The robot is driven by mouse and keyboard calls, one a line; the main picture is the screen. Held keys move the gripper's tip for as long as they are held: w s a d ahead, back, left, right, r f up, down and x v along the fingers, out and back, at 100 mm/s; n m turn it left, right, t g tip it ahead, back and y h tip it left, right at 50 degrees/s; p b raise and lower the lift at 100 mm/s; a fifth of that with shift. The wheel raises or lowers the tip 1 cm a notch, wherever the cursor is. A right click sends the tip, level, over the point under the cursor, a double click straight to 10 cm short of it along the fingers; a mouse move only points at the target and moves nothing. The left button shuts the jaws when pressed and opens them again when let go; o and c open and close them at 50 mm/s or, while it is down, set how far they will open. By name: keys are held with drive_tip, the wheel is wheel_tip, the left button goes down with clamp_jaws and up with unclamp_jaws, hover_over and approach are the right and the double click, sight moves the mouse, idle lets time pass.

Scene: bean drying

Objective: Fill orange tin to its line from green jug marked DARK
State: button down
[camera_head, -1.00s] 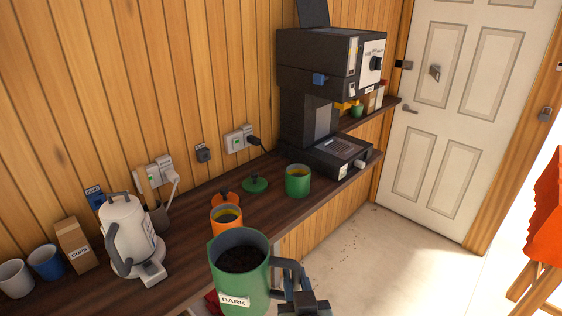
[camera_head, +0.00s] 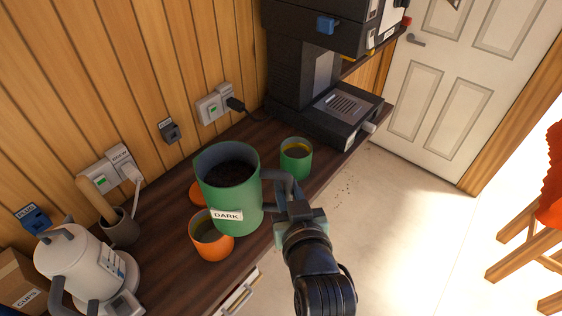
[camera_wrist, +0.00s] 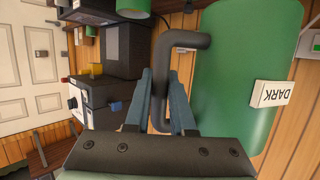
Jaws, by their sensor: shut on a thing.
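The green jug (camera_head: 240,202) with a DARK label is upright, with dark contents inside. My gripper (camera_head: 288,196) is shut on its dark handle, and the wrist view shows the handle (camera_wrist: 182,40) between my fingers (camera_wrist: 166,102). The jug (camera_wrist: 225,85) fills the right of that view. The orange tin (camera_head: 212,246) stands on the counter just below and left of the jug in the head view, partly overlapped by it. A yellowish band shows inside the tin; its fill level is hard to tell. The orange lid (camera_head: 197,195) lies behind, mostly hidden by the jug.
A green tin (camera_head: 295,158) stands on the counter (camera_head: 160,225) behind the jug. A dark machine (camera_head: 335,100) stands at the back. A white kettle (camera_head: 78,262) and a pot with a wooden handle (camera_head: 119,228) are on the left. Open floor lies right.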

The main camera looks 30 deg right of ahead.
drive_tip(key=shift+s+a+b, duration=0.15)
drive_tip(key=shift+s+b, duration=0.15)
drive_tip(key=shift+s+f+b, duration=0.1)
drive_tip(key=shift+f+b, duration=0.15)
drive_tip(key=shift+b, duration=0.1)
wheel_tip(320, 180, down, 3)
drive_tip(key=b, duration=0.2)
drive_tip(key=shift+b, duration=0.3)
drive_tip(key=shift+r+p, duration=0.5)
drive_tip(key=shift+p, duration=0.05)
drive_tip(key=r+p, duration=0.1)
drive_tip(key=r+n+p, duration=0.1)
drive_tip(key=p, duration=0.1)
drive_tip(key=shift+s+d+r+g+h, duration=0.2)
drive_tip(key=shift+d+g+h, duration=0.1)
drive_tip(key=shift+d, duration=0.1)
drive_tip(key=f+n+g+h+b, duration=0.1)
drive_tip(key=n, duration=0.1)
drive_tip(key=f+n+g+h+b, duration=0.1)
drive_tip(key=f+n, duration=0.1)
drive_tip(key=shift+w+a+n, duration=0.2)
drive_tip(key=shift+n, duration=0.1)
drive_tip(key=shift+r, duration=0.15)
